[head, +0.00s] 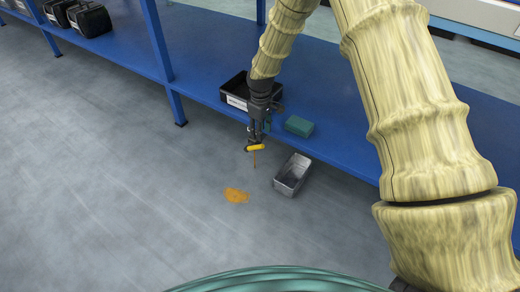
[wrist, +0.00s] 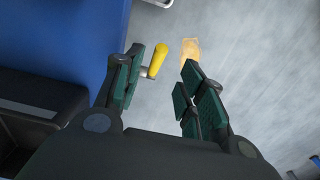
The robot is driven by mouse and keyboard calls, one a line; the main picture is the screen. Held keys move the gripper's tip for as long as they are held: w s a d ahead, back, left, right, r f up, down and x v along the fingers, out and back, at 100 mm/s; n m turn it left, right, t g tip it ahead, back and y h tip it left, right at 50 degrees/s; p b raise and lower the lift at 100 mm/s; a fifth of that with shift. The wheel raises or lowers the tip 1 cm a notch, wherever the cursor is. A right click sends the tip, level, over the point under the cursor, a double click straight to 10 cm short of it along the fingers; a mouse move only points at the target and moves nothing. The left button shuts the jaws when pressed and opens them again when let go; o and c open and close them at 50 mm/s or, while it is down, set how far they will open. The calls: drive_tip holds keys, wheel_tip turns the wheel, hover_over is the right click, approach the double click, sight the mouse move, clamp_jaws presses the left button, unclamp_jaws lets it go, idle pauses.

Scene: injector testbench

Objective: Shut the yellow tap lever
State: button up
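The yellow tap lever (head: 255,148) shows just below my gripper (head: 257,134), close to the front edge of the blue bench. A thin orange stream runs down beneath it. In the wrist view the yellow lever (wrist: 157,60) is tilted, its metal end beside the left finger. My gripper (wrist: 163,88) is open, with a wide gap between its green-padded fingers. The lever lies toward the left side of that gap, beyond the fingertips; I cannot tell if it touches the left finger. The tap body is mostly hidden behind my gripper.
An orange puddle (head: 236,195) lies on the grey floor, with a grey metal tray (head: 292,174) to its right. On the blue bench (head: 340,150) are a black bin (head: 235,88) and a green block (head: 299,125). The floor at left is clear.

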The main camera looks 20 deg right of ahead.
sight(260, 147)
wheel_tip(260, 147, down, 10)
drive_tip(key=b, duration=0.4)
drive_tip(key=shift+r, duration=0.1)
drive_tip(key=shift+c, duration=0.2)
clamp_jaws()
